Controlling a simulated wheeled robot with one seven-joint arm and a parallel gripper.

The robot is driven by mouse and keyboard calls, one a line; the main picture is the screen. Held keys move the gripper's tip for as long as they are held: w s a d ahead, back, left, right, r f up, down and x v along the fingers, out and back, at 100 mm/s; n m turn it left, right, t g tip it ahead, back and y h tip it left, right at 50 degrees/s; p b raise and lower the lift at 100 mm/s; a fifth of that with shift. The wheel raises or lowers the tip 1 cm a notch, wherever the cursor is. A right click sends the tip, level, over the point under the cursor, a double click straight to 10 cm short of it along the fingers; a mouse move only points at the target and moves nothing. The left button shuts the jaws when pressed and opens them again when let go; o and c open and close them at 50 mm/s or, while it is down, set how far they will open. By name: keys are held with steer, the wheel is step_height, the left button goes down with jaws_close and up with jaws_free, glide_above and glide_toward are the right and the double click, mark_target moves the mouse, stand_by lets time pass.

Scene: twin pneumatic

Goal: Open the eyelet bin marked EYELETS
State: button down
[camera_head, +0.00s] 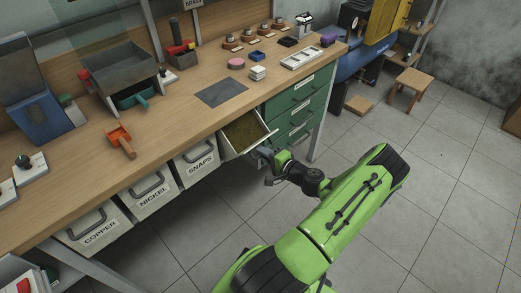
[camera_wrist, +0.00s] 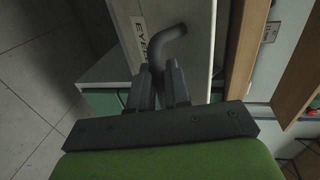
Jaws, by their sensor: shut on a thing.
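The eyelet bin (camera_head: 228,151) is under the bench's front edge, to the right of the SNAPS bin. It stands out from the bench, and its open top shows a yellowish inside. In the wrist view its pale front (camera_wrist: 187,15) carries a label, partly hidden, that reads "EYELE". A dark grey bent handle (camera_wrist: 168,38) sticks out from that front. My gripper (camera_wrist: 161,72) is shut on this handle, with its fingers on both sides of the bar. In the head view my gripper (camera_head: 267,162) is at the bin's front; its fingertips are hard to make out there.
The COPPER (camera_head: 97,232), NICKEL (camera_head: 150,193) and SNAPS (camera_head: 200,165) bins are shut in a row to the left. Green drawers (camera_head: 297,100) stand just right of the eyelet bin, beside a bench leg. The tiled floor (camera_head: 440,220) around my arm is clear.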

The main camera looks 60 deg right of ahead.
steer(key=shift+s+a+f, duration=0.15)
steer(key=shift+s+f, duration=0.05)
steer(key=shift+f, duration=0.3)
steer(key=c, duration=1.3)
jaws_free()
steer(key=shift+w, duration=0.15)
steer(key=p+v, duration=0.3)
steer(key=v, duration=1.2)
steer(key=shift+s+r, duration=0.15)
steer(key=shift+s, duration=0.2)
